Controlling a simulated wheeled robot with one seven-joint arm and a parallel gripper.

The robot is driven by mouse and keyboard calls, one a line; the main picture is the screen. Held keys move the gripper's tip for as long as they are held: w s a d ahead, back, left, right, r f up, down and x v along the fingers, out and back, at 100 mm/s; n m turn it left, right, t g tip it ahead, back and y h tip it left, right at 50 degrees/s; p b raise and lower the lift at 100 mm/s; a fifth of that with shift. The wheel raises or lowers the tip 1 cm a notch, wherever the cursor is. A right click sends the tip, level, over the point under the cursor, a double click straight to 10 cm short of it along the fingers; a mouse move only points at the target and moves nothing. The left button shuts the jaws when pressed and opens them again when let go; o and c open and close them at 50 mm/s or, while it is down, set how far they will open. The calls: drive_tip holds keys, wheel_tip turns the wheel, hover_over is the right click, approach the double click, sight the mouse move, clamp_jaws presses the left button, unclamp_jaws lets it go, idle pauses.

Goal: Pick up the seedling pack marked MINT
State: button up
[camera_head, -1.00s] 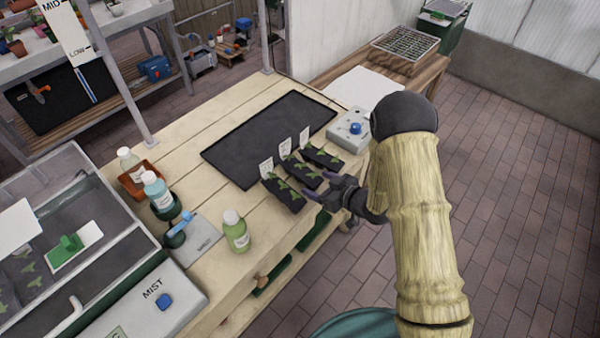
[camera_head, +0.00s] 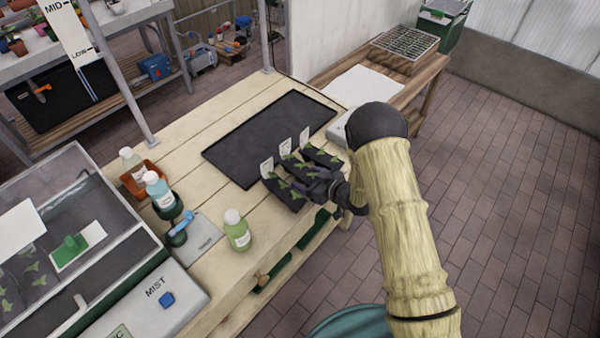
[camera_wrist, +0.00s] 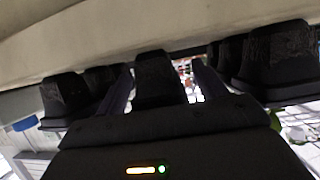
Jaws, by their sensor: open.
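Three black seedling packs with green sprouts and small white tags stand in a row on the wooden table: a left pack (camera_head: 284,190), a middle pack (camera_head: 302,171) and a right pack (camera_head: 322,157). The tag lettering is too small to read, so I cannot tell which is MINT. My gripper (camera_head: 322,186) is open at the near end of the middle pack. In the wrist view, the middle pack (camera_wrist: 157,80) lies between the two open fingers (camera_wrist: 160,88), with another pack (camera_wrist: 65,98) to the left and one (camera_wrist: 278,60) to the right. Contact is not clear.
A black tray (camera_head: 262,135) lies behind the packs. A green bottle (camera_head: 236,232) stands to their left. A grey control box (camera_head: 340,128) is partly hidden by my arm at the right. The neighbouring packs sit close to the fingers.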

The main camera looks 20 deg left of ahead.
sight(309, 176)
drive_tip(key=c, duration=1.1)
drive_tip(key=shift+r, duration=0.15)
drive_tip(key=shift+c, duration=0.2)
wheel_tip(309, 176, up, 10)
drive_tip(key=shift+f+b, duration=0.1)
drive_tip(key=shift+b, duration=0.4)
